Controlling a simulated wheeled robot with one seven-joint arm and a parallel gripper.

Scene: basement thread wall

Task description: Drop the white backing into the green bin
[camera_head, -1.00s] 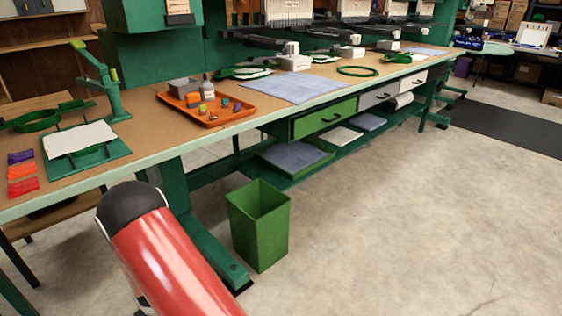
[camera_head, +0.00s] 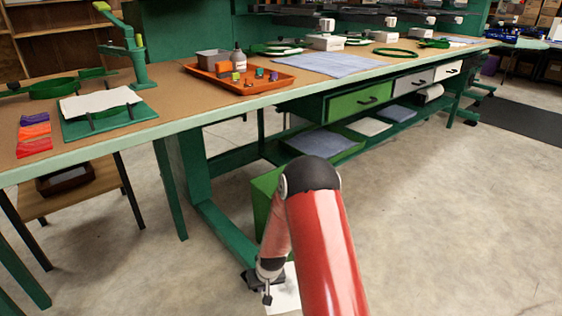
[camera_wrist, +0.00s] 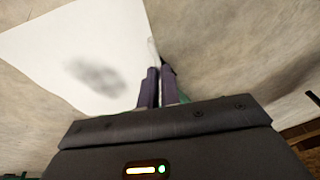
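The white backing (camera_wrist: 80,50) is a pale flat sheet that fills the upper left of the wrist view, with a blurred dark patch on it. My gripper (camera_wrist: 159,88) has its dark fingers nearly together at the sheet's edge and appears shut on it. In the head view, my gripper (camera_head: 264,288) hangs low in front of the bench, with part of the backing (camera_head: 284,292) showing beside it; my arm hides the rest. The green bin (camera_head: 261,200) stands on the floor behind my arm, which covers most of it.
The long bench (camera_head: 165,95) has a green leg and foot (camera_head: 225,240) left of the bin. On it are another white sheet on a green frame (camera_head: 100,105) and an orange tray (camera_head: 240,78). The concrete floor (camera_head: 450,220) at right is clear.

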